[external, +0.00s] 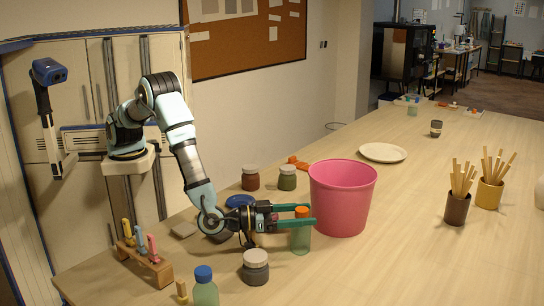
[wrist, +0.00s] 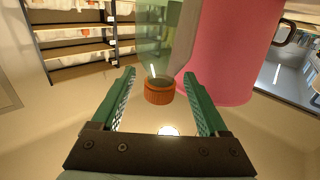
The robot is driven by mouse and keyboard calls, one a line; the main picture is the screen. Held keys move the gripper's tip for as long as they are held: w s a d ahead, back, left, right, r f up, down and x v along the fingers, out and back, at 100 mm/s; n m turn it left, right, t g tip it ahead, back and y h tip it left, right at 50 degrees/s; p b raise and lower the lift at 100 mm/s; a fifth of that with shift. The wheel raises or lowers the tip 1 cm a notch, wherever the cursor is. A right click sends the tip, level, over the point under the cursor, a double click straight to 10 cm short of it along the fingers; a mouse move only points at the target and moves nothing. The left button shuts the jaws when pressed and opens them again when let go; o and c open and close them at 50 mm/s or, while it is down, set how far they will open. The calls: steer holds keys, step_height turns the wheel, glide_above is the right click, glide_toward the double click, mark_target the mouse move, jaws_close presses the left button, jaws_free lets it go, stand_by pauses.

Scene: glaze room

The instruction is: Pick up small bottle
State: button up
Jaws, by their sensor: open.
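A small translucent green bottle (external: 301,240) with an orange cap stands upright on the table, just left of the pink bucket. My gripper (external: 311,215) is open and level, reaching in from the left at about the height of the cap. In the wrist view the orange cap (wrist: 158,93) shows between the two green fingers, with a gap on each side. The wrist picture is upside down, with the clear bottle body above the cap. Another bottle (external: 205,292), with a blue cap, stands at the table's front left.
The pink bucket (external: 341,200) stands close beside the bottle and fingertips. Jars stand in front (external: 256,272) and behind (external: 287,180). A wooden tool rack (external: 146,265) is at left, and a white plate (external: 383,153) lies behind the bucket. The table's right front is clear.

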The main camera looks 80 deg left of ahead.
jaws_close()
stand_by(0.5)
stand_by(0.8)
